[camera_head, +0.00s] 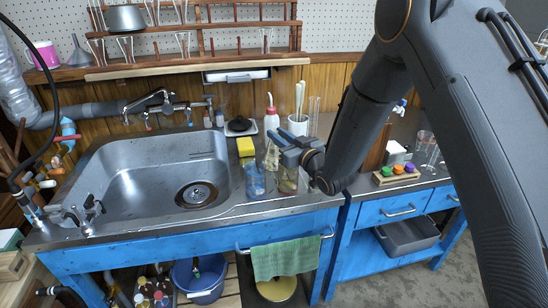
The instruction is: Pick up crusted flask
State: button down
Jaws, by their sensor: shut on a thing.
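My gripper (279,143) reaches in from the right over the counter's front strip, right of the sink. It is shut on what looks like the neck of a small conical flask with a pale tan, cloudy body (271,158), which I take for the crusted flask. The flask looks roughly upright. The gripper hides part of its neck, and I cannot tell whether its base touches the counter.
A glass beaker with bluish contents (255,183) and a glass with yellowish contents (288,183) stand close in front. A yellow sponge (246,147), a white wash bottle (271,122) and a holder with sticks (298,124) stand behind. The steel sink (130,187) is left.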

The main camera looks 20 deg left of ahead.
jog(key=shift+r, duration=0.1)
notch_tip(320, 180, up, 10)
jog(key=shift+b, duration=0.3)
dwell(0.3)
